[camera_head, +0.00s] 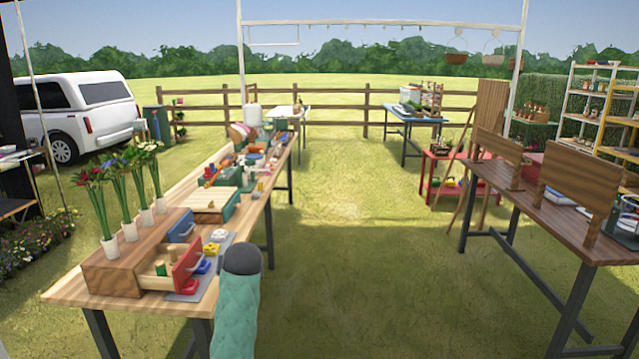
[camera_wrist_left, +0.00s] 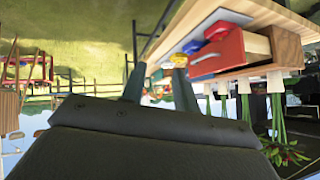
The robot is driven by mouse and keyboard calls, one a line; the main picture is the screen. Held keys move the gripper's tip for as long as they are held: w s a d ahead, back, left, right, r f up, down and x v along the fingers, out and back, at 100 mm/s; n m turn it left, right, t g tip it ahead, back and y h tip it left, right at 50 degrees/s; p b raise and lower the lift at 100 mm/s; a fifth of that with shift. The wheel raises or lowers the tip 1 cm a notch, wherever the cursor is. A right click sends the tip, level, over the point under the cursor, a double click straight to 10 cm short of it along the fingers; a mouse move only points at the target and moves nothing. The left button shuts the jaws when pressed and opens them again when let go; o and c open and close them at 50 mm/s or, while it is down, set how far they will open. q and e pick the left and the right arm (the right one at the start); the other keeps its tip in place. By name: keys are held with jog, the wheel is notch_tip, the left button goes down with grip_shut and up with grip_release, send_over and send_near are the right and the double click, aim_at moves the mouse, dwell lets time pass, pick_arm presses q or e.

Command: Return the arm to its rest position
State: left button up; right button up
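One of my arms, in a teal sleeve with a dark rounded end (camera_head: 241,262), rises from the bottom of the head view beside the near end of the left wooden table. Its gripper fingers cannot be made out there. In the left wrist view, which is upside down, my left gripper (camera_wrist_left: 158,84) shows two dark fingers spread apart with nothing held between them. The red drawer (camera_wrist_left: 222,50) and table lie beyond the fingers. My right gripper is not in view.
The left table (camera_head: 68,288) holds a wooden drawer box (camera_head: 108,268) with several potted flowers on top and its red drawer (camera_head: 188,262) pulled out. A dark table (camera_head: 500,180) with wooden boards stands at right. Grass between the tables is clear.

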pick_arm(q)
jog(key=s+d+f+m+g+h, duration=0.1)
jog(key=s+d+f+h, duration=0.2)
jog(key=s, duration=0.6)
jog(key=s+d+f+m+h, duration=0.1)
jog(key=s+d+f, duration=0.1)
jog(key=s+f, duration=0.55)
jog(key=s+d+f+m+g+h, duration=0.1)
jog(key=s+d+f+h, duration=0.15)
jog(key=s, duration=0.85)
jog(key=s+f+g, duration=0.1)
jog(key=s+f, duration=0.4)
jog(key=s, duration=0.3)
jog(key=s+f+g, duration=0.2)
jog(key=s+f, duration=0.3)
jog(key=s, duration=0.4)
jog(key=s+f+g+y, duration=0.1)
jog(key=s+f, duration=0.4)
jog(key=s, duration=0.4)
jog(key=shift+d+f+g, duration=0.2)
jog(key=shift+f+g, duration=0.05)
jog(key=shift+g, duration=0.15)
pick_arm(e)
jog(key=shift+d+r, duration=0.25)
jog(key=shift+d, duration=0.25)
pick_arm(q)
jog(key=shift+w, duration=0.1)
pick_arm(e)
jog(key=shift+a, duration=0.35)
jog(key=shift+d, duration=0.15)
